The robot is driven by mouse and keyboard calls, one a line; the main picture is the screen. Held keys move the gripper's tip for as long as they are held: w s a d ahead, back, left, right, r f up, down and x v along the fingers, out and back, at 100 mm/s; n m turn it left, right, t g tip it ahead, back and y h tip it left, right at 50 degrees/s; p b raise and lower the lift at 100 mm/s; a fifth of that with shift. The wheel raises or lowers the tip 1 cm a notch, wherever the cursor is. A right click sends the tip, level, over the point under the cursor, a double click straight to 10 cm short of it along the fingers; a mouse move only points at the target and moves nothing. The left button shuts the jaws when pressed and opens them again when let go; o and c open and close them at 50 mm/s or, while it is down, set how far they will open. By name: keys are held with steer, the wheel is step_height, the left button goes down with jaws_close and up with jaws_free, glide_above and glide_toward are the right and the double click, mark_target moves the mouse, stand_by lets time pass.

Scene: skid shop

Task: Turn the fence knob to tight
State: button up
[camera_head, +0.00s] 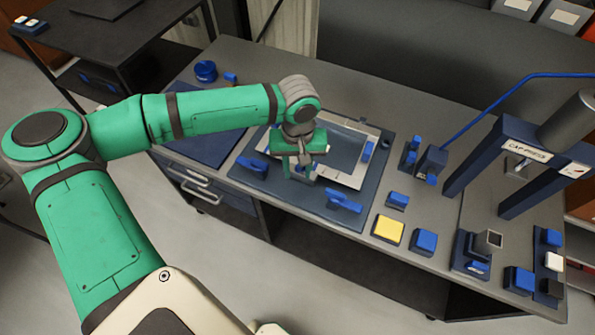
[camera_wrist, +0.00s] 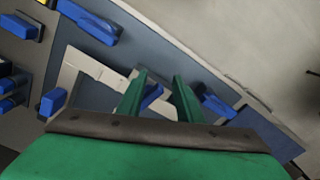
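My gripper (camera_head: 303,168) points down over the blue-grey fixture board (camera_head: 240,178) on the bench. In the wrist view my gripper (camera_wrist: 161,80) has its two green fingers apart. A small blue piece (camera_wrist: 152,95) shows between them, beside a pale metal plate (camera_wrist: 85,68). This piece may be the fence knob; I cannot tell for certain, nor whether a finger touches it. In the head view my gripper and wrist mostly hide that spot. Other blue handles sit on the board at its left (camera_head: 254,165), front (camera_head: 343,203) and right (camera_head: 367,151).
Right of the board stand a yellow block (camera_head: 388,229), small blue blocks (camera_head: 423,241) and a blue frame labelled CAP PRESS (camera_head: 525,150). A blue round item (camera_head: 206,71) lies at the back left. The front floor is clear.

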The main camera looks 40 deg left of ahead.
step_height(320, 180, up, 8)
stand_by(0.9)
steer(key=shift+d, duration=0.1)
